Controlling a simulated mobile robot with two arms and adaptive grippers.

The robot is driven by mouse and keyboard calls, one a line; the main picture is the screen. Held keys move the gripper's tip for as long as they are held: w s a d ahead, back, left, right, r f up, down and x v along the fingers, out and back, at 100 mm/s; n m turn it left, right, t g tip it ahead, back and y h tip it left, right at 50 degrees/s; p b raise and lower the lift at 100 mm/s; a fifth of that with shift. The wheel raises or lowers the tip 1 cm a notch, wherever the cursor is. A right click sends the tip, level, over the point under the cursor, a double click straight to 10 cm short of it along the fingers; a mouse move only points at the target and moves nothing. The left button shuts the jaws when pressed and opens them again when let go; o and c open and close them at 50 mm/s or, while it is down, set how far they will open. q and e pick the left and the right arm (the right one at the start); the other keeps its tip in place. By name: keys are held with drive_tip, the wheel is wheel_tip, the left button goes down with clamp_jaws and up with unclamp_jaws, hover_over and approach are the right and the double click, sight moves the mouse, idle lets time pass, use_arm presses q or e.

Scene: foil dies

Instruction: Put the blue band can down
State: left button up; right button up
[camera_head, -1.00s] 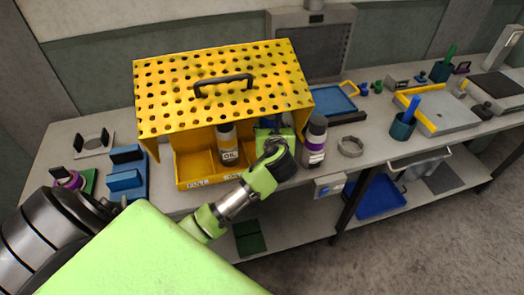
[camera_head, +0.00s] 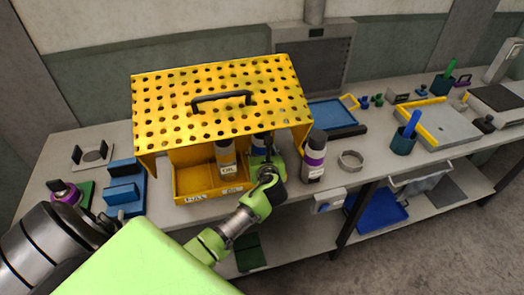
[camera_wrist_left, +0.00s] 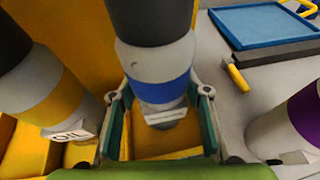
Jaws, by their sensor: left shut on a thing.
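The blue band can (camera_wrist_left: 160,78) is upright between the fingers of my left gripper (camera_wrist_left: 161,110), which is shut on it. In the head view only a little of the blue band can (camera_head: 261,141) shows, under the front edge of the perforated yellow cover (camera_head: 215,100). My left gripper (camera_head: 266,158) reaches to the right part of the yellow bin (camera_head: 211,195). The can's base is hidden, so I cannot tell whether it touches the bin floor. My right gripper is not in view.
A yellow-banded OIL can (camera_head: 225,160) stands in the bin, left of my gripper. A purple-banded can (camera_head: 314,158) stands on the bench just right of it. A metal ring (camera_head: 350,160) and a blue tray (camera_head: 331,113) lie further right. The cover overhangs the bin.

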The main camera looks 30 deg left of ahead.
use_arm(q)
drive_tip(key=o, duration=1.3)
drive_tip(key=shift+s+r, duration=0.1)
drive_tip(key=b+v, duration=0.1)
drive_tip(key=v, duration=1.1)
drive_tip(key=shift+d, duration=0.1)
